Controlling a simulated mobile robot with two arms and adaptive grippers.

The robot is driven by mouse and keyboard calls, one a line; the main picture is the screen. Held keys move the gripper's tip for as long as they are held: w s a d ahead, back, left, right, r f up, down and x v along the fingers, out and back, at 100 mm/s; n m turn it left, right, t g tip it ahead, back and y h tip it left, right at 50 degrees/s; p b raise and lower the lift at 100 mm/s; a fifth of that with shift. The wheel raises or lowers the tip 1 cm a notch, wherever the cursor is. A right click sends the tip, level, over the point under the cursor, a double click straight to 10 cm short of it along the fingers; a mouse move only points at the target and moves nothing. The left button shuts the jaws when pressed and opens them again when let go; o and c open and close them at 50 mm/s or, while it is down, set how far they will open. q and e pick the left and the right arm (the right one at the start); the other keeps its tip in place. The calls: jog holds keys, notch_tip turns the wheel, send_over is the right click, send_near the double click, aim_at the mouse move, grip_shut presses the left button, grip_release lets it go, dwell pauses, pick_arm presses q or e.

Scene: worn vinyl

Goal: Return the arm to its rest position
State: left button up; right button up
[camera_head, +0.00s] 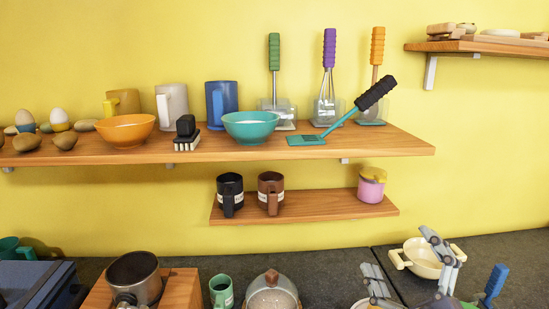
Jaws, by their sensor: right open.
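My right gripper (400,252) is at the lower right, low over the dark counter. Its two grey fingers are spread apart with nothing between them. A cream two-handled pot (420,258) stands on the counter, partly hidden behind the right-hand finger. A blue-handled item (494,284) shows just right of the gripper. The lower part of my right arm is cut off by the bottom edge. My left gripper is not in view.
A long wooden shelf (400,145) holds bowls, mugs and utensils. A short shelf (330,207) below holds two mugs and a pink jar (371,185). A domed grey pot (272,292) and a green mug (221,291) stand on the counter.

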jog(key=d+f+m+g+h, duration=0.4)
jog(key=f+m+h, duration=0.15)
jog(key=f, duration=0.55)
jog(key=s+f+m+g, duration=0.1)
jog(key=s+f+g, duration=0.2)
jog(key=f, duration=0.3)
jog(key=s+f+m+g, duration=0.2)
jog(key=s+f+g, duration=0.1)
jog(key=f, duration=0.3)
jog(key=s+f+m+g, duration=0.2)
jog(key=s+f+g, duration=0.1)
jog(key=s+f, duration=0.2)
jog(key=shift+s+a+f, duration=0.2)
jog(key=shift+a+f, duration=0.2)
jog(key=shift+f, duration=0.35)
jog(key=s+a+f+g+y, duration=0.1)
jog(key=s+a+f+g, duration=0.1)
jog(key=s+f+g, duration=0.3)
jog(key=s+a+f+g+y, duration=0.1)
jog(key=s+a+f, duration=0.15)
jog(key=s, duration=0.55)
notch_tip(320, 180, down, 31)
jog(key=b, duration=0.6)
jog(key=s+d+f+g+b, duration=0.2)
jog(key=s+d+f+b, duration=0.1)
jog(key=s+f, duration=1.4)
notch_tip(320, 180, down, 4)
jog(key=shift+s+r+h+b, duration=0.1)
jog(key=shift+s+h+b, duration=0.2)
jog(key=shift+b, duration=0.2)
